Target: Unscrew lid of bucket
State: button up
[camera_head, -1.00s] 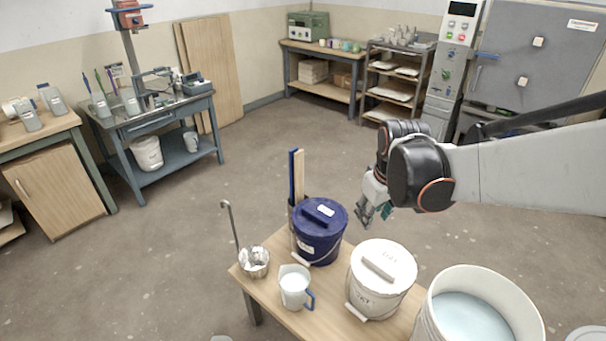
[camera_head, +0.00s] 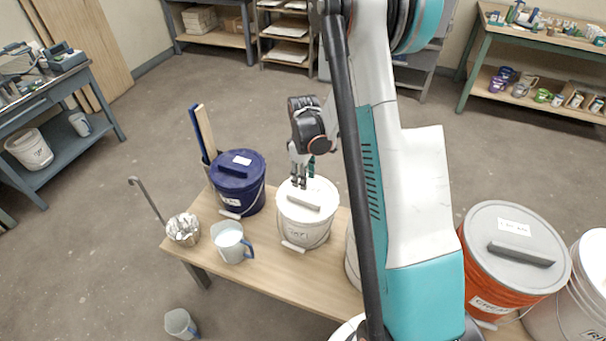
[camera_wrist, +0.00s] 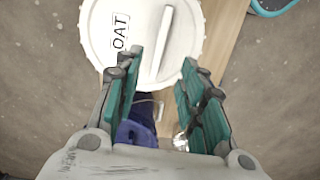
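A white bucket (camera_head: 304,232) stands on the wooden table, with a white lid (camera_head: 327,194) on it. The lid has a raised bar handle across its top; in the wrist view the lid (camera_wrist: 100,50) is marked "OAT" and the bar (camera_wrist: 165,40) points towards my gripper. My gripper (camera_head: 300,184) is open and empty, pointing down above the far side of this lid. In the wrist view its teal fingers (camera_wrist: 161,58) are spread, with the near end of the bar between their tips. Contact with the bar cannot be told.
A dark blue lidded bucket (camera_head: 240,190) stands close left, with wooden and blue sticks behind it. An orange bucket (camera_head: 500,270) with a grey lid stands right. My arm hides another white bucket.

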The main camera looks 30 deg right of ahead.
aim_at(304, 199)
jog(key=shift+f+b, duration=2.35)
jog(key=shift+f, duration=3.3)
jog(key=shift+c, duration=0.3)
grip_shut()
